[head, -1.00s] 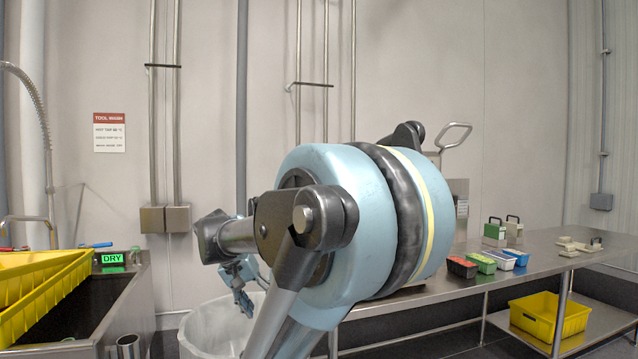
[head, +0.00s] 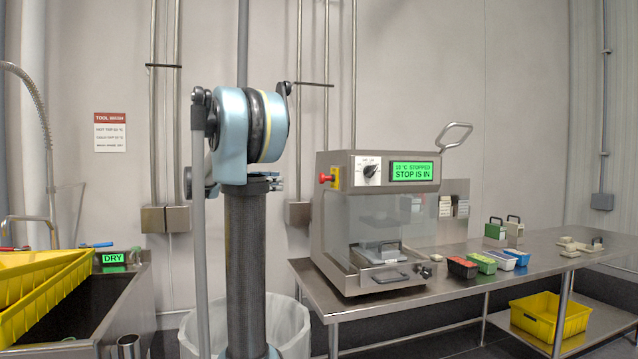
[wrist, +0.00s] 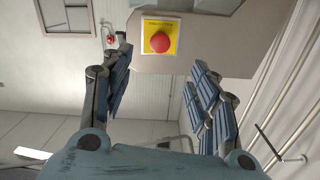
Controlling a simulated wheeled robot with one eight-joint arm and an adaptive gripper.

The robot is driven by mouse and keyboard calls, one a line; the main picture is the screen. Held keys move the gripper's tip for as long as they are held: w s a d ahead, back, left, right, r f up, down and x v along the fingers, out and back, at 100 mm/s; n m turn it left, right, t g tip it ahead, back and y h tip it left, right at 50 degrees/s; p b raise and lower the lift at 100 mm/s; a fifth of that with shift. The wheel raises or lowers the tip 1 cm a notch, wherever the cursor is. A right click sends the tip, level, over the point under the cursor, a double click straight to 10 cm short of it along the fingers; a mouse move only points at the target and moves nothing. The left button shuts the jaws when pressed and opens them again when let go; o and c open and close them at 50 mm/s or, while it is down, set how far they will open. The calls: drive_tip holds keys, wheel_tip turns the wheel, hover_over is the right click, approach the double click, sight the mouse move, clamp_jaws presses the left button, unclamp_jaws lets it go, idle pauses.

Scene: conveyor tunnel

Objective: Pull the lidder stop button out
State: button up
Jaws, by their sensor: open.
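The lidder (head: 375,222) is a steel cabinet with a clear front, standing on the steel bench. Its red stop button (head: 326,178) sticks out from a yellow plate on the left side. Its green display (head: 411,171) reads "STOPPED" and "STOP IS IN". In the wrist view the round red button (wrist: 160,42) sits on its yellow plate, ahead of my gripper (wrist: 161,62). My gripper is open and empty, with its ribbed blue fingers to either side of the button's line. It appears apart from the button. In the head view my arm mostly hides my gripper.
A dial (head: 370,171) sits beside the display. Small coloured tubs (head: 482,263) stand on the bench (head: 440,290) right of the lidder. A white bin (head: 290,325) stands below my arm. A sink with a yellow crate (head: 45,290) is at the left.

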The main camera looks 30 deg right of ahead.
sight(319, 179)
drive_tip(key=x, duration=1.7)
drive_tip(key=shift+d+r, duration=0.15)
drive_tip(key=shift+r, duration=0.15)
clamp_jaws()
drive_tip(key=shift+v, duration=0.9)
drive_tip(key=shift+w, duration=0.1)
